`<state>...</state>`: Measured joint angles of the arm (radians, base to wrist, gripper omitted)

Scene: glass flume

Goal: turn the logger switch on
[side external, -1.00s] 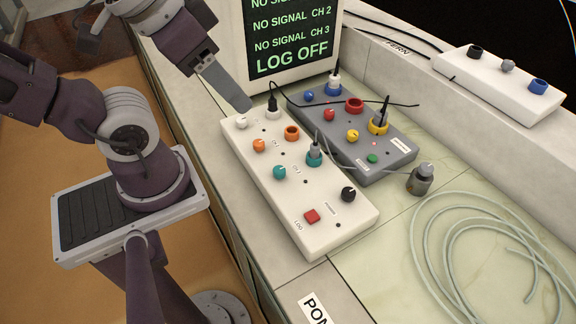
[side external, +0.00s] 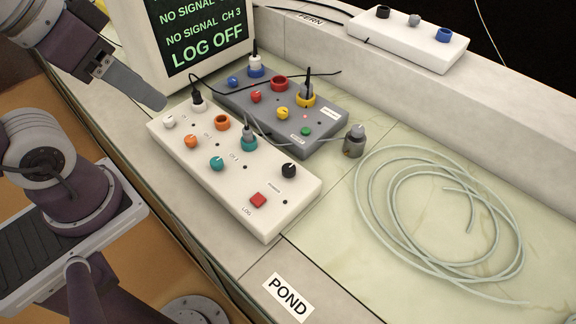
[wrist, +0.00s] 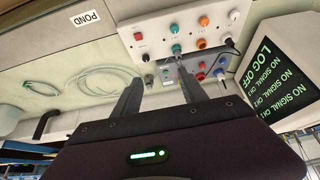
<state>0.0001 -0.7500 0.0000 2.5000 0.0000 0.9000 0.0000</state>
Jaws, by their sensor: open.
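The white logger box (side external: 232,176) stands on the bench. In the wrist view the red switch (wrist: 138,37) is on the box's left part. The screen (side external: 208,35) reads LOG OFF. My gripper (side external: 155,97) is in the air near the far end of the white box, beside the white knob, away from the red switch. In the wrist view my gripper (wrist: 161,75) has its two fingers apart with nothing between them. In the side view the fingers overlap.
The white box also carries a black knob (side external: 289,170), a teal knob (side external: 217,163) and plugged cables. A grey box (side external: 325,122) with coloured knobs stands behind it. A grey cylinder (side external: 354,141) and a coiled tube (side external: 430,215) are to the right. Bench near the POND label (side external: 287,297) is clear.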

